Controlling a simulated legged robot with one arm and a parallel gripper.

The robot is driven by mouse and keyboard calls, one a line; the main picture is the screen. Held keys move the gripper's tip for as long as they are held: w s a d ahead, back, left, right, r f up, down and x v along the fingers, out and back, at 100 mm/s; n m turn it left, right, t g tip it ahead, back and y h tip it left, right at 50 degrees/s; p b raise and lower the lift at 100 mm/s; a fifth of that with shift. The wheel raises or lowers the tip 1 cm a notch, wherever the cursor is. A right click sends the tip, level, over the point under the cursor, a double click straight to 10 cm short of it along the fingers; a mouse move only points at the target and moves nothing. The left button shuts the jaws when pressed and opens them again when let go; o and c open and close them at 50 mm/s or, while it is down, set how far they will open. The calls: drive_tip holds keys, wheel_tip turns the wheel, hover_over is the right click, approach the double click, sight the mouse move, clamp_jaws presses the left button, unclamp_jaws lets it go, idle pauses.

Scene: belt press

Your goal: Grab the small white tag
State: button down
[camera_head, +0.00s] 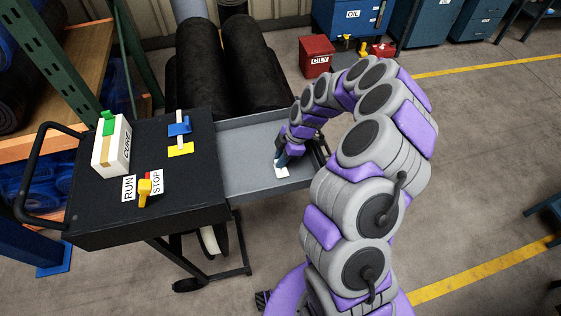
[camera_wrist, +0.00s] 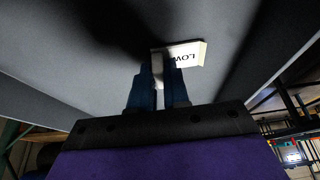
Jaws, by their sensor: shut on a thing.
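The small white tag (camera_head: 282,171) is at the right end of the grey tray (camera_head: 240,148) on the cart. In the wrist view the tag (camera_wrist: 187,54) shows dark lettering that reads "LOW", partly covered. My gripper (camera_head: 281,160) reaches down into the tray from the right. In the wrist view its two blue fingers (camera_wrist: 158,88) are close together and shut on the near edge of the tag. I cannot tell whether the tag is clear of the tray floor.
Left of the tray, the black cart top (camera_head: 85,208) holds a white "CURE" box (camera_head: 111,146), a yellow RUN/STOP lever (camera_head: 146,188) and a blue and yellow slider (camera_head: 179,129). Black rollers (camera_head: 215,65) stand behind. A red "OILY" bin (camera_head: 316,56) is behind on the floor.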

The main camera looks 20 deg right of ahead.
wheel_tip(320, 180, up, 10)
drive_tip(key=p, duration=0.1)
idle(0.4)
